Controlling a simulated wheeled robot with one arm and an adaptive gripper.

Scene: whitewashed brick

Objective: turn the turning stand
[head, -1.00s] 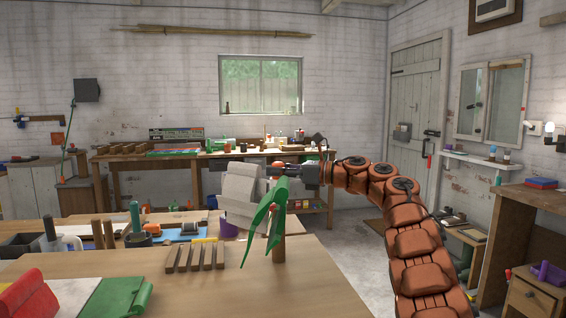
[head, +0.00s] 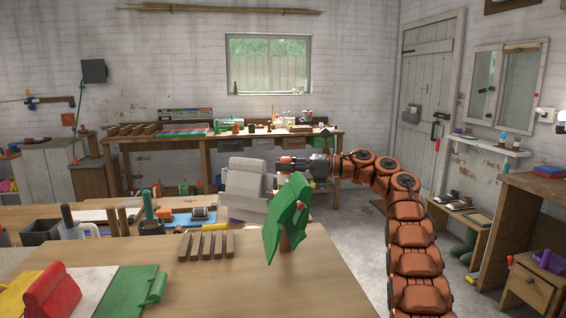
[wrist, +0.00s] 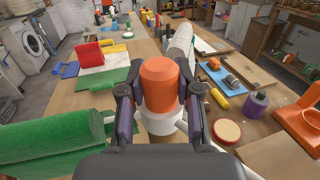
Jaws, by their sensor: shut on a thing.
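The turning stand shows an orange cylindrical knob (wrist: 160,85) with white arms (wrist: 162,124) below it in the wrist view. My gripper (wrist: 161,92) is shut on this knob, one finger on each side. A ribbed green piece (wrist: 50,135) is at the left of the stand and a pale grey one (wrist: 180,50) is beyond it. In the head view the green piece (head: 286,222) faces me partly and stands in front of the grey piece (head: 243,190). My gripper (head: 291,166) is just behind and above the green piece. The stand's foot is hidden.
The wooden bench (head: 225,285) holds a slatted wooden rack (head: 206,245), a red piece (head: 52,292) and a green sheet (head: 125,292). In the wrist view, a purple bottle (wrist: 255,104), a round lid (wrist: 227,131) and an orange object (wrist: 302,122) lie at the right.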

